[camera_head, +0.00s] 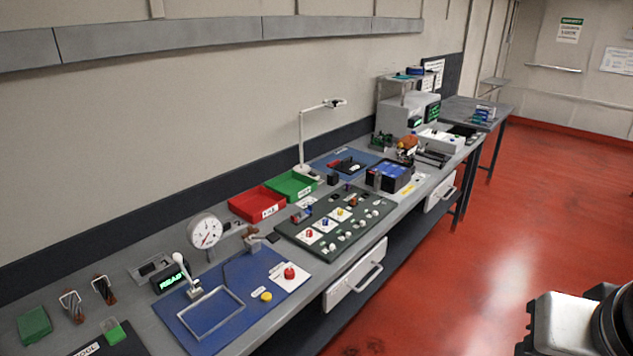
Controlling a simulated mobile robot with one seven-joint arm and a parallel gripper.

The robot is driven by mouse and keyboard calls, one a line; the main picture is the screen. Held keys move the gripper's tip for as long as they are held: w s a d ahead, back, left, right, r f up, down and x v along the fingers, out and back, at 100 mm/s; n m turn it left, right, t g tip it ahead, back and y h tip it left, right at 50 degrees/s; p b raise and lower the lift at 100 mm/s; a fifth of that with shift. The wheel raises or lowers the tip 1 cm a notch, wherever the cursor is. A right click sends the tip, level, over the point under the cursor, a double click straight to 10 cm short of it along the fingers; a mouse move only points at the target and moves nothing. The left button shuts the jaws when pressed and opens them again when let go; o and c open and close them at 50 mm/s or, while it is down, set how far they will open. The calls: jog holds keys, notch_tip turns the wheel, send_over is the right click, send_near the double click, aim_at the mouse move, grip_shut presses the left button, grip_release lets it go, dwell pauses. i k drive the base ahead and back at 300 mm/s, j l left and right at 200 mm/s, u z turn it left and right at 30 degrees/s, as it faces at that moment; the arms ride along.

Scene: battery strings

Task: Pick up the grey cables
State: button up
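I cannot pick out any grey cables for certain; many items on the long grey workbench (290,290) are too small to tell. A blue battery-like block with a dark casing (390,175) sits on the bench right of the dark green board. A white and black part of my own arm shows at the bottom right, over the red floor. No fingertips show, so my gripper is not in view.
The bench carries a blue mat (255,275) with a grey frame, a dial gauge (205,231), a red bin (257,202), a green bin (291,185), a green board (345,240) and a lamp (301,140). Another table (455,108) stands beyond. The red floor (480,240) is clear.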

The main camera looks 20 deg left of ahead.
aim_at(73, 305)
jog(key=u, duration=2.5)
